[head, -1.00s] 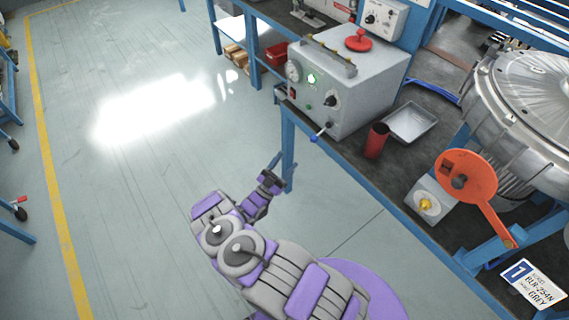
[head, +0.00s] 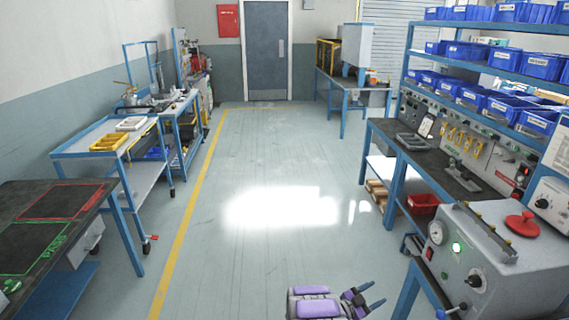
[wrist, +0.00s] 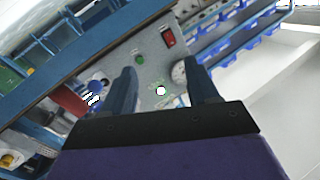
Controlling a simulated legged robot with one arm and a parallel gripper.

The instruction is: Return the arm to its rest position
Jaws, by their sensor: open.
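My gripper (head: 371,297) shows at the bottom of the head view, low in front of the bench on the right, with part of my purple and grey arm beside it. Its two blue fingers are apart and nothing is between them. In the wrist view, my gripper (wrist: 158,88) also shows open and empty. It faces the grey control box (wrist: 150,62), which lies beyond the fingertips without visible contact. The rest of my arm is below the head view's edge.
Blue shelving with bins (head: 485,102) rises behind. A dark table (head: 60,212) and a cart (head: 108,140) stand left. The floor (head: 250,160) between is clear up to the door (head: 266,50).

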